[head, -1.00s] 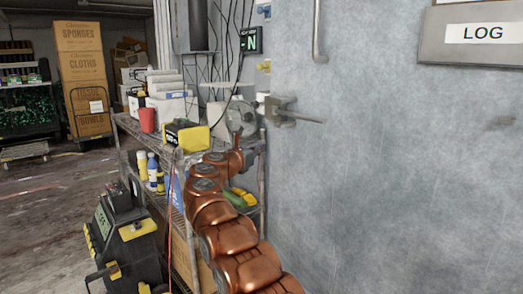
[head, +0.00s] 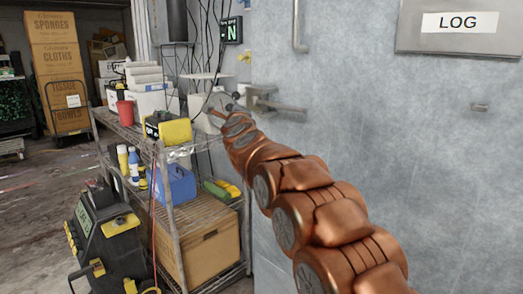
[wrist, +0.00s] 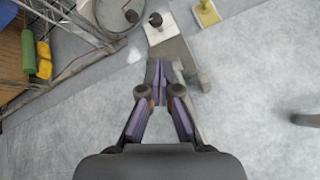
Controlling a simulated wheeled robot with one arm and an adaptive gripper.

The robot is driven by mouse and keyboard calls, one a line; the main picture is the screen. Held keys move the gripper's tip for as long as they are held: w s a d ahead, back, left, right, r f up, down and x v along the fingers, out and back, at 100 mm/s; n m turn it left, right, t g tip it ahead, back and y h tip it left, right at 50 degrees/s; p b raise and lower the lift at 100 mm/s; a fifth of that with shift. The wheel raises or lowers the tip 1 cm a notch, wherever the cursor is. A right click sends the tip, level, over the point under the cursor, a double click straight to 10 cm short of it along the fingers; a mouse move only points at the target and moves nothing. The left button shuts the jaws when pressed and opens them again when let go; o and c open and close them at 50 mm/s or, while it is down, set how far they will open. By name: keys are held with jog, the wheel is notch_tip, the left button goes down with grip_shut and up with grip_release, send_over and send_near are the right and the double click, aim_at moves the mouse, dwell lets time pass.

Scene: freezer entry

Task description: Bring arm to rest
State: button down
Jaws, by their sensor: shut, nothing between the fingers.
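My copper-coloured arm reaches from the lower right of the head view up toward the door latch. My gripper (head: 224,106) is small there, just left of the latch and partly hidden by the wrist. In the wrist view my gripper (wrist: 158,86) has its purple-sided fingers together, with nothing between them. The grey latch handle (head: 276,106) sticks out from the pale freezer door (head: 400,190). The handle also shows in the wrist view (wrist: 187,65), behind and just right of the fingertips. I cannot tell whether they touch.
A metal shelf rack (head: 178,212) stands left of my arm, with a yellow-black device (head: 170,131), a blue box (head: 175,184) and a carton (head: 205,250). A black-yellow floor machine (head: 108,240) stands at lower left. The door face right of my arm is mostly clear.

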jog(key=s+d+f+n+g+y, duration=0.1)
jog(key=s+d+f+n+g, duration=0.3)
jog(key=s+f, duration=0.4)
jog(key=s+d+f+n+g, duration=0.2)
jog(key=s+f+n+g, duration=0.3)
jog(key=s, duration=0.4)
jog(key=s+d+f+n+g+y, duration=0.1)
jog(key=s+d+f+n+g, duration=0.15)
jog(key=s+f+n, duration=0.5)
jog(key=s+d+f+n+g+h, duration=0.2)
jog(key=s+d+f+g, duration=0.3)
jog(key=s, duration=0.8)
jog(key=s+d+f+n+g+h, duration=0.15)
jog(key=s+d+f, duration=0.4)
jog(key=s, duration=0.75)
jog(key=s+d+f+n+g+h, duration=0.1)
jog(key=s+d+f+g, duration=0.2)
jog(key=s+d, duration=0.7)
jog(key=s+a+r+p, duration=0.1)
jog(key=s+r+p, duration=0.1)
jog(key=r+p, duration=0.8)
jog(key=s+a+r+p, duration=0.1)
jog(key=a+r+p, duration=0.1)
jog(key=r+p, duration=0.9)
jog(key=shift+s+r, duration=0.4)
jog(key=shift+r, duration=0.15)
jog(key=shift+d+f, duration=0.1)
